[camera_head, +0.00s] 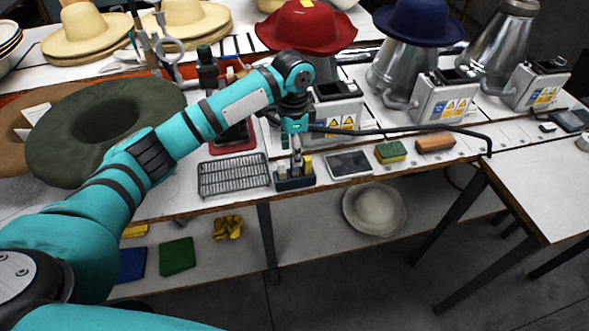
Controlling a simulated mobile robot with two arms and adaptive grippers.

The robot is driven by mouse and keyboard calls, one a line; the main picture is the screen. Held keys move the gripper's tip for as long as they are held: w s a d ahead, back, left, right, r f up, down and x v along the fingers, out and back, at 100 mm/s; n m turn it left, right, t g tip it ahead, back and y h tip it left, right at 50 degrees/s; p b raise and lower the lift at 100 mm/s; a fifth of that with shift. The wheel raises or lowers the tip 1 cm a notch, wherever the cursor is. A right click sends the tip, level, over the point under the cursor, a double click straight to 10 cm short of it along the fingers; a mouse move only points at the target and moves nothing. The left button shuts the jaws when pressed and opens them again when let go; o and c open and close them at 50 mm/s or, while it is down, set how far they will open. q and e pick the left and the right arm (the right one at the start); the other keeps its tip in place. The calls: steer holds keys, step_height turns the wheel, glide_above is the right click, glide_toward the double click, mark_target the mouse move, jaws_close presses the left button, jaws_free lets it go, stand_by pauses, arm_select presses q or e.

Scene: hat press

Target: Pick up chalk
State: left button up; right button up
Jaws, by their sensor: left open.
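Several chalk sticks (306,165), one of them yellow and others pale, stand upright in a small dark holder (295,184) near the front edge of the workbench. My left gripper (297,158) points down right at the holder, with its fingertips over or among the sticks. It is open; the fingers are small and partly blend with the chalk, so I cannot tell whether they touch a stick. My right gripper is not in view.
A wire rack (233,176) lies left of the holder, and a dark-screened tablet (348,165) lies right of it. A green-yellow sponge (390,152) and an orange-brown block (436,143) are further right. Hat presses with a red hat (306,28) and blue hat (418,22) stand behind.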

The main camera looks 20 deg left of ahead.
arm_select(q)
step_height(320, 180, down, 5)
steer(key=shift+w+d+r+p, duration=0.1)
steer(key=shift+r+p, duration=0.1)
steer(key=shift+p, duration=0.15)
jaws_close()
steer(key=shift+r, duration=0.1)
steer(key=shift+r, duration=0.45)
step_height(320, 180, up, 2)
steer(key=shift+r+b, duration=0.15)
steer(key=shift+b, duration=0.3)
steer(key=s+d+r, duration=0.1)
steer(key=s+d, duration=0.1)
steer(key=s, duration=0.5)
steer(key=s+d+b, duration=0.1)
steer(key=s+d, duration=0.2)
steer(key=s, duration=0.5)
steer(key=shift+d+r, duration=0.15)
steer(key=shift+r, duration=0.2)
